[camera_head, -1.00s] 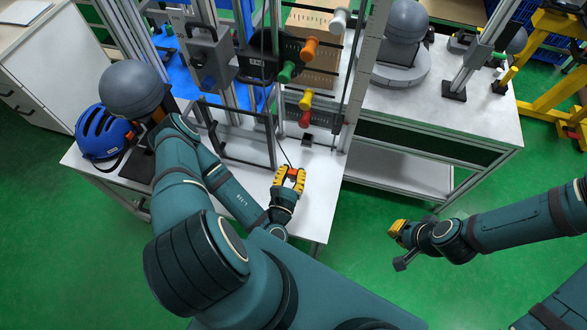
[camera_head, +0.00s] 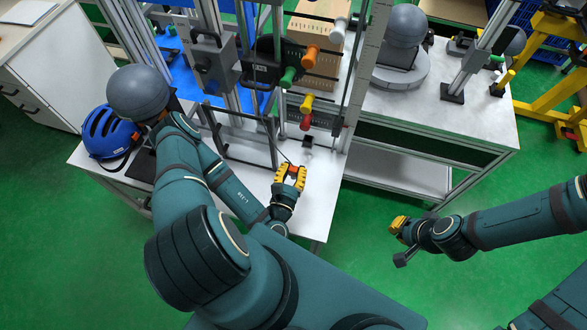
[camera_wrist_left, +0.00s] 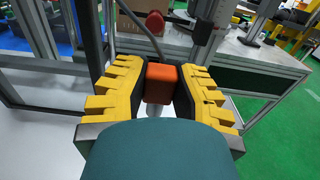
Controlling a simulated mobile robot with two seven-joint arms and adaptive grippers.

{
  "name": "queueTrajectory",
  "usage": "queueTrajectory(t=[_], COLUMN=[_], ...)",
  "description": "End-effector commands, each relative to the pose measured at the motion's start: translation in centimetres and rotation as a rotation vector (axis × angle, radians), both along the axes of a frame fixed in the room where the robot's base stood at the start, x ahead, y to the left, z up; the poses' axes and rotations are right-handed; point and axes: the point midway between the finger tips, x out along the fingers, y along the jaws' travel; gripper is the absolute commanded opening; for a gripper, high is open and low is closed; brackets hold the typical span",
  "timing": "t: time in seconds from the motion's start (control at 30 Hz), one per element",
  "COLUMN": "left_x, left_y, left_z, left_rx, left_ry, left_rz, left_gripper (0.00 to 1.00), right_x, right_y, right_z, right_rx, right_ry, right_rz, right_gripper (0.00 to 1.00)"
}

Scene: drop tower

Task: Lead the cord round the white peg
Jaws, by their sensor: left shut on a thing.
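The white peg (camera_head: 338,30) juts from the tower near the top of the head view, the highest of several coloured pegs. My left gripper (camera_head: 290,176) is below the pegs, near the table's front edge. In the left wrist view (camera_wrist_left: 160,90) it is shut on an orange block (camera_wrist_left: 161,84). The dark cord (camera_wrist_left: 141,31) runs from this block up toward the tower, and shows thinly in the head view (camera_head: 276,142). It is not seen touching the white peg; its upper path is unclear. My right gripper (camera_head: 399,226) is away at the right; its jaws are too small to read.
Orange (camera_head: 310,56), green (camera_head: 289,77), yellow (camera_head: 306,104) and red (camera_head: 305,122) pegs sit below the white one. A dark frame (camera_head: 240,157) stands left of my left gripper. A blue helmet (camera_head: 106,128) lies at left. Green floor (camera_head: 375,235) is clear around my right gripper.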

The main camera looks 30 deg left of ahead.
Motion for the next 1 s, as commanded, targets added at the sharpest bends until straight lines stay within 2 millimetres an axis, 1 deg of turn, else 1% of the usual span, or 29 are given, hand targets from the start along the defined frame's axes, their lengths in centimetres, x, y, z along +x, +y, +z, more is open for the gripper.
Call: queueTrajectory(t=[1.0], left_x=[-6.8], left_y=[-1.7], left_z=[0.0], left_rx=[-0.001], left_ry=[0.002], left_rz=[0.001], left_gripper=[0.0], right_x=[0.0], right_y=[0.0], right_z=[3.2], right_rx=[0.0], right_ry=[0.0], right_rz=[0.0], right_gripper=[0.0])
